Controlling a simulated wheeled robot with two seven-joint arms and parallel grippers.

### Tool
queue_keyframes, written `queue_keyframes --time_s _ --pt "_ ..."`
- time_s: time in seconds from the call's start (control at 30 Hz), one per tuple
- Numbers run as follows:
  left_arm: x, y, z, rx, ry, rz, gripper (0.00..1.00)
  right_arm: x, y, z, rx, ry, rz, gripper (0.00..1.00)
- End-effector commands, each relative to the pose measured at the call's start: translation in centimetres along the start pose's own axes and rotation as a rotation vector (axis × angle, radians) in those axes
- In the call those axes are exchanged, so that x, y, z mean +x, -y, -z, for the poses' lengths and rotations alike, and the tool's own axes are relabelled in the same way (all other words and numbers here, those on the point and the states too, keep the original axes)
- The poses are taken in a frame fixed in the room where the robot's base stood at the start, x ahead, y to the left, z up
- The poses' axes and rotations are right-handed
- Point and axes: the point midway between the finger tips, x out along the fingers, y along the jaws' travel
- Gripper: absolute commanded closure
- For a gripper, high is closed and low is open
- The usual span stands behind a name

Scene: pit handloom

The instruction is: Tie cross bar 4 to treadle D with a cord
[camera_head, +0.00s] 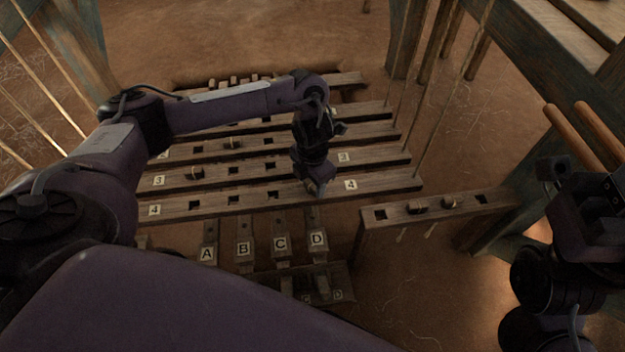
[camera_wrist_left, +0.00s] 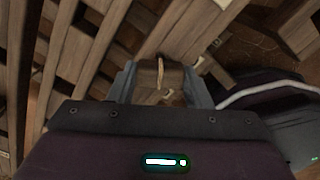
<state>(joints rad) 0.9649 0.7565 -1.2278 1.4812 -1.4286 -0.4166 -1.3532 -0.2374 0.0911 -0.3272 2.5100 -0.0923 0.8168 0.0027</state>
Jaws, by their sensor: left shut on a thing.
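Cross bar 4 (camera_head: 380,186) is the nearest of several wooden bars, with a "4" label at each end and square holes along it. Treadle D (camera_head: 318,240) lies below and in front of its right part. My left gripper (camera_head: 318,188) is at the bar, above treadle D, and hides part of the bar. It is shut on a small wooden toggle with a cord (camera_wrist_left: 158,74), seen between the fingers in the left wrist view. Whether the toggle sits in a hole is hidden. The cord's lower end cannot be made out. My right gripper is partly in view at the right edge; its fingers are unclear.
Treadles A (camera_head: 207,254), B (camera_head: 243,249) and C (camera_head: 280,244) lie left of D. Bar 3 holds a corded toggle (camera_head: 196,173); bar 2 holds another (camera_head: 234,143). A rack (camera_head: 510,196) at right holds two corded toggles. Loom posts and hanging cords stand around.

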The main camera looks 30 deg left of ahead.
Motion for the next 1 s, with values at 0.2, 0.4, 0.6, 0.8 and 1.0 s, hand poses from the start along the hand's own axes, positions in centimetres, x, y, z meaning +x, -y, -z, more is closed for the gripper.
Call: queue_keyframes --time_s 0.2,0.4,0.6,0.8,1.0 --pt "0.0 0.0 0.0 0.0 0.0 0.0 0.77 0.0 0.0 0.0 0.0 0.0 0.0 0.48" --pt "0.0 0.0 0.0 0.0 0.0 0.0 0.37 0.0 0.0 0.0 0.0 0.0 0.0 0.48" --pt "0.0 0.0 0.0 0.0 0.0 0.0 0.3 0.0 0.0 0.0 0.0 0.0 0.0 0.48" --pt "-0.7 0.0 0.0 0.0 0.001 -0.001 0.3 0.5 0.0 0.0 0.0 0.0 0.001 0.48" --pt "-4.4 0.0 -0.1 0.002 0.002 -0.001 0.3 2.2 -0.2 0.3 0.002 0.004 -0.005 0.48"
